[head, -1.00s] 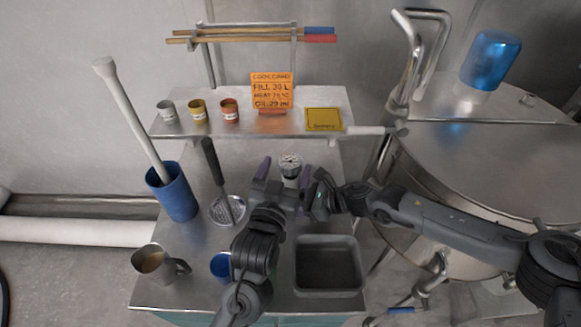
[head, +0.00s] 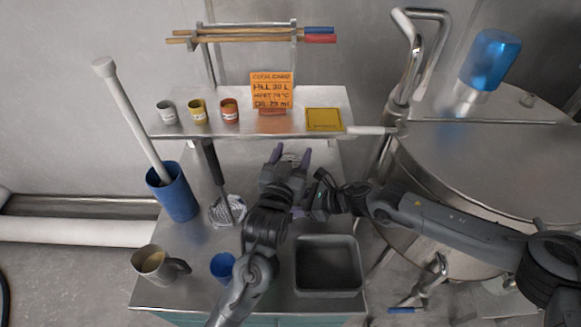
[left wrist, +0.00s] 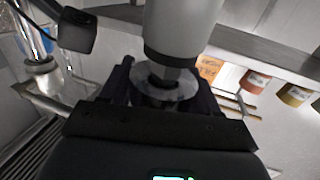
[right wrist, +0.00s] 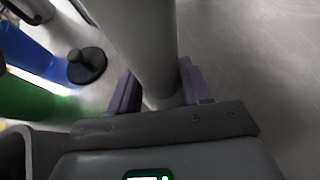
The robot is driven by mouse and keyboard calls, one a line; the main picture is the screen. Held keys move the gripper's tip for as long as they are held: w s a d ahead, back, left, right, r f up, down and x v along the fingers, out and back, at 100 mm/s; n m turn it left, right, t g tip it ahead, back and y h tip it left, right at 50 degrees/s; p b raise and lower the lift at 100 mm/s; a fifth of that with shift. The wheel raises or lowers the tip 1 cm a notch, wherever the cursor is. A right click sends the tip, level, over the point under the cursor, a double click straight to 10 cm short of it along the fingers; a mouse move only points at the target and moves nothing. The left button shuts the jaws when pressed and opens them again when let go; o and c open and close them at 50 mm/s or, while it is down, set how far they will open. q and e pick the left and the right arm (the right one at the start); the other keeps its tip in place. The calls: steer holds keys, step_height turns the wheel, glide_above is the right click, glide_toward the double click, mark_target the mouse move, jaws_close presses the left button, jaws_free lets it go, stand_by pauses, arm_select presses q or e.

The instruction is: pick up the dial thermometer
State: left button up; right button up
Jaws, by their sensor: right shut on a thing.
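I cannot pick out a dial thermometer with certainty in any view. A grey cylinder (right wrist: 150,55) stands between the fingers of my right gripper (right wrist: 158,92), which is shut on it. In the left wrist view a grey cylinder (left wrist: 183,25) with a black band and a pale disc (left wrist: 165,85) below it lies between the fingers of my left gripper (left wrist: 163,90). In the head view my left gripper (head: 291,155) has its purple fingers apart, open, around a round-topped thing largely hidden by the hand. My right gripper (head: 310,198) is just beside it, its fingertips mostly hidden.
A grey tray (head: 328,290), blue cup (head: 222,265), metal jug (head: 152,265), skimmer (head: 228,211) and blue holder (head: 175,195) stand on the table. The shelf (head: 250,125) behind carries small cups, an orange sign (head: 272,90) and a yellow pad (head: 324,120). A large vessel (head: 480,170) is right.

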arm_select(q)
steer(key=shift+c, duration=1.3)
step_height(320, 180, up, 18)
arm_select(e)
steer(key=o, duration=0.9)
